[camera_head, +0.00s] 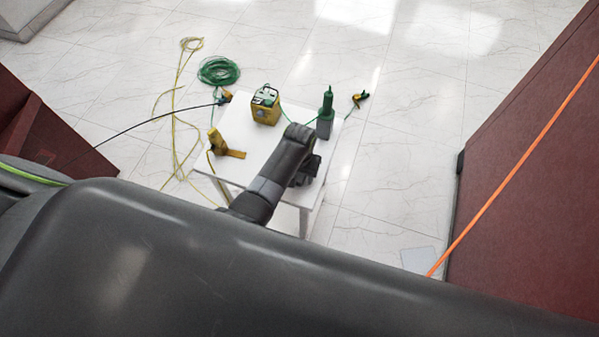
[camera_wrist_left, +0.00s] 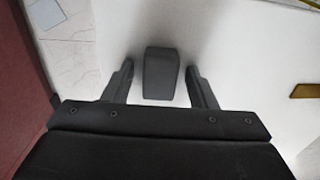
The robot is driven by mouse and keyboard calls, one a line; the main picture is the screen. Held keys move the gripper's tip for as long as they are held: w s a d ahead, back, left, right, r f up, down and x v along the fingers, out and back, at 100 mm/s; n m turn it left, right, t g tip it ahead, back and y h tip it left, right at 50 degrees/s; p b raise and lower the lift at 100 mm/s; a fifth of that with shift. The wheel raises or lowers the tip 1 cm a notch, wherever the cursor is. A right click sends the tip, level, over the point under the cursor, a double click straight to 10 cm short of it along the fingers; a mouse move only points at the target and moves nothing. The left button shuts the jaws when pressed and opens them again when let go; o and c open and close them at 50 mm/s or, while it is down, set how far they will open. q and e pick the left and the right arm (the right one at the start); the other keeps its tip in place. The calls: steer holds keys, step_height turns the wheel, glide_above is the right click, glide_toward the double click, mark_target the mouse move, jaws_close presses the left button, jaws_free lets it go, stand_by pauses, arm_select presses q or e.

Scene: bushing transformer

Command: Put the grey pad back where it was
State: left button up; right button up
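In the left wrist view a dark grey block (camera_wrist_left: 160,73), which appears to be the grey pad, stands between the two fingers of my left gripper (camera_wrist_left: 161,85). Gaps show on both sides, so the fingers are open and apart from it. In the head view my left gripper (camera_head: 305,172) is low over the right front part of the white table (camera_head: 228,179); I cannot make out the pad there beneath the dark wrist. My right gripper is not in view.
On the table are a yellow meter (camera_head: 265,106), a green bushing (camera_head: 327,102) on a grey base and a yellow tool (camera_head: 226,147). Cables lie around and across the table. A dark red cabinet (camera_head: 530,190) stands right; the floor between is mostly clear.

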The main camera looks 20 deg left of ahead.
arm_select(q)
step_height(320, 180, up, 12)
steer(key=p, duration=0.1)
steer(key=shift+r, duration=0.2)
stand_by(0.4)
stand_by(0.4)
